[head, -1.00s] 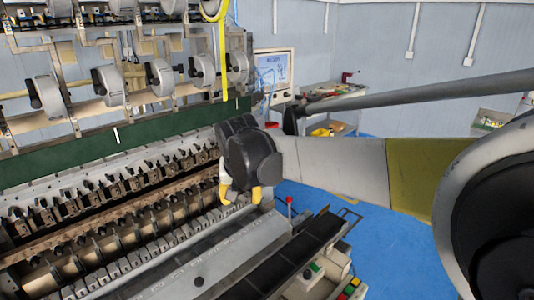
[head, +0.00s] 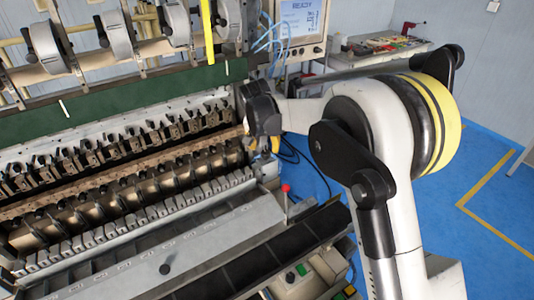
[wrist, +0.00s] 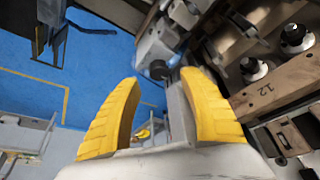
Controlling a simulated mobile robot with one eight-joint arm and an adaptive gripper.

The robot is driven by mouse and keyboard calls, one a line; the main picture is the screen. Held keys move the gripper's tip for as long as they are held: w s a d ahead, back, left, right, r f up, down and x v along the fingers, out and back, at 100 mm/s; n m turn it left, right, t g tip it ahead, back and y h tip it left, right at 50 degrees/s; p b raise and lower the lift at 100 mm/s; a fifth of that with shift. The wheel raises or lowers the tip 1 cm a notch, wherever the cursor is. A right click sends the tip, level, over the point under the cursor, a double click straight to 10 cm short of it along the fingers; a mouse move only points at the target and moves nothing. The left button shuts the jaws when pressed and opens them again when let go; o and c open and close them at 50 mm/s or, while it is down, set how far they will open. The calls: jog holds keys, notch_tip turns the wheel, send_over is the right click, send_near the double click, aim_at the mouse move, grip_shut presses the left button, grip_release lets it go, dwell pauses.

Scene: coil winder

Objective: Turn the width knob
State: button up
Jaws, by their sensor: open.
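My gripper (head: 264,147) is at the right end of the coil winder (head: 130,190) in the head view, yellow fingers hanging down. In the wrist view my gripper (wrist: 159,77) is open and empty. A dark round knob (wrist: 158,70) on a grey block appears between the fingertips, seemingly beyond them. Two black knobs with pale dials, an upper one (wrist: 295,36) and a lower one (wrist: 254,68), sit on the winder to the right of the fingers. I cannot tell which is the width knob.
A red-tipped lever (head: 285,188) stands at the winder's right front end. A grey metal bar lies close beside the right finger in the wrist view. A monitor (head: 302,20) and a tool table (head: 385,48) are behind. Blue floor (head: 480,165) is open at right.

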aim_at(266, 152)
jog(key=x, duration=0.4)
jog(key=shift+w+d+f, duration=0.1)
jog(key=shift+w+f, duration=0.05)
jog(key=shift+f, duration=0.1)
grip_shut()
